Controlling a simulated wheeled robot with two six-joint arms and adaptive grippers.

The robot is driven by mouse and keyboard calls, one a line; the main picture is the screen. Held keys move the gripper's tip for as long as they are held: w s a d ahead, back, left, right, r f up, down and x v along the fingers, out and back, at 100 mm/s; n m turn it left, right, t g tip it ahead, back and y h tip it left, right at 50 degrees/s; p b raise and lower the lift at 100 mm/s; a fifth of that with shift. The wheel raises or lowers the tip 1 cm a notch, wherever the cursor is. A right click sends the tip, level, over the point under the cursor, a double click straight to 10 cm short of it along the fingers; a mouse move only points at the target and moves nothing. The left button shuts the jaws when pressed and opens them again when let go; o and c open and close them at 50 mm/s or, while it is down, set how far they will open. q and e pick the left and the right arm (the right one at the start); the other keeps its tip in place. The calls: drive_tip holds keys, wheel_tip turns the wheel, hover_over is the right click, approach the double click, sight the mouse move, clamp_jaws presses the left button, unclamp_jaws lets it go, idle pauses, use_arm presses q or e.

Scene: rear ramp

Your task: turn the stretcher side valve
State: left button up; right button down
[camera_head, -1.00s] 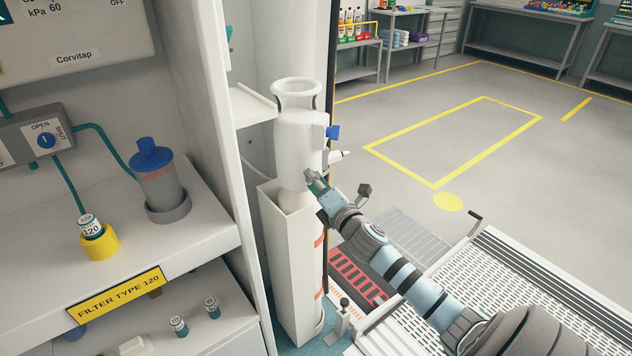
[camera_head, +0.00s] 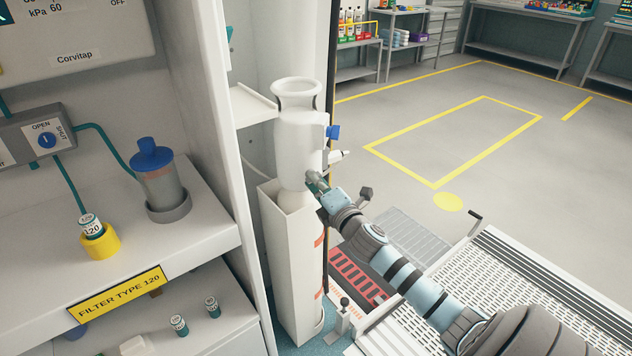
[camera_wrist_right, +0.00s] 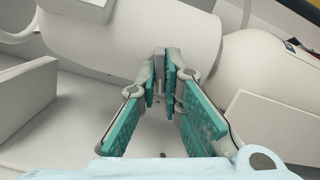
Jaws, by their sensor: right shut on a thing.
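A white cylinder (camera_head: 296,145) with a flared collar stands in a tall white holder (camera_head: 285,262) beside the cabinet. A small blue knob (camera_head: 333,132) is on its right side, above and apart from my right gripper (camera_head: 314,181). That gripper is at the cylinder's lower right side. In the right wrist view, the green-padded fingers (camera_wrist_right: 164,75) are shut on a small grey part (camera_wrist_right: 159,60) in front of the white body; I cannot tell whether this is the valve. The fingers hide most of it. My left gripper is out of view.
A blue OPEN/SHUT dial (camera_head: 47,141) is on a grey box at the left. A blue-capped canister (camera_head: 160,185) and a yellow cup (camera_head: 100,242) stand on the cabinet shelf. A perforated ramp (camera_head: 540,295) lies at the lower right. The floor beyond is clear.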

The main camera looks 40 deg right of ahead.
drive_tip(key=m+b, duration=0.2)
drive_tip(key=m, duration=1.9)
drive_tip(key=shift+d+r+m, duration=0.1)
drive_tip(key=shift+r+m, duration=0.05)
drive_tip(key=shift+m, duration=0.15)
idle(0.4)
drive_tip(key=c, duration=1.7)
unclamp_jaws()
